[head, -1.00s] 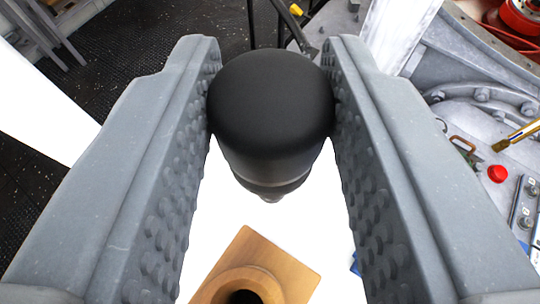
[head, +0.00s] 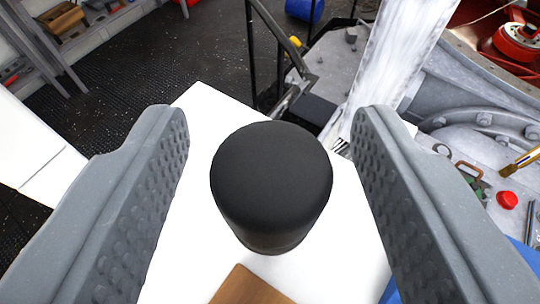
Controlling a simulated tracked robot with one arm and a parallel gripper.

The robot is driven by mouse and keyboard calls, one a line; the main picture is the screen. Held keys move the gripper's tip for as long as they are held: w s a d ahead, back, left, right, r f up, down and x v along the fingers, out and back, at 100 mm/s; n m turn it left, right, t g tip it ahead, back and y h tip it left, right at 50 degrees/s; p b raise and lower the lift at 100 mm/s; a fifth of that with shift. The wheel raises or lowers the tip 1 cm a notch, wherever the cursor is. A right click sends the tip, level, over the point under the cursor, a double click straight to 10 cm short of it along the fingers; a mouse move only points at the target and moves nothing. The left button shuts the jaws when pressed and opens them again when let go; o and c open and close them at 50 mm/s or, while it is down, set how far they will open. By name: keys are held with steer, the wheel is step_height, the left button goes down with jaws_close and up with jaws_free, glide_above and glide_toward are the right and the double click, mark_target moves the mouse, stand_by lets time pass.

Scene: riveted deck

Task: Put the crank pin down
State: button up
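The crank pin (head: 271,185), a dark cylinder with a rounded black top, appears upright on the white table top (head: 200,125). My gripper (head: 270,130) is open, with one grey studded finger on each side of the pin. A clear gap shows between the pin and each finger. The pin's lower end is mostly hidden beneath its wide top, so its contact with the table is hard to see.
A wooden block (head: 250,287) lies close to the pin at the bottom edge, only its corner showing. A blue item (head: 390,292) is partly behind the right finger. Grey machinery with a red button (head: 507,199) stands at right. A black railing (head: 262,45) rises beyond the table.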

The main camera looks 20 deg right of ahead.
steer(key=shift+r, duration=0.1)
steer(key=b+v, duration=0.2)
steer(key=v, duration=1)
steer(key=a+r+n+y, duration=0.1)
steer(key=a+r, duration=0.2)
steer(key=a, duration=0.8)
steer(key=s+a+r+n+t+y, duration=0.1)
steer(key=a+r, duration=0.2)
steer(key=a, duration=0.8)
steer(key=s+a+r+n+t+y, duration=0.1)
steer(key=a+r, duration=0.2)
steer(key=a, duration=0.8)
steer(key=shift+y, duration=0.4)
steer(key=shift+s+a, duration=0.1)
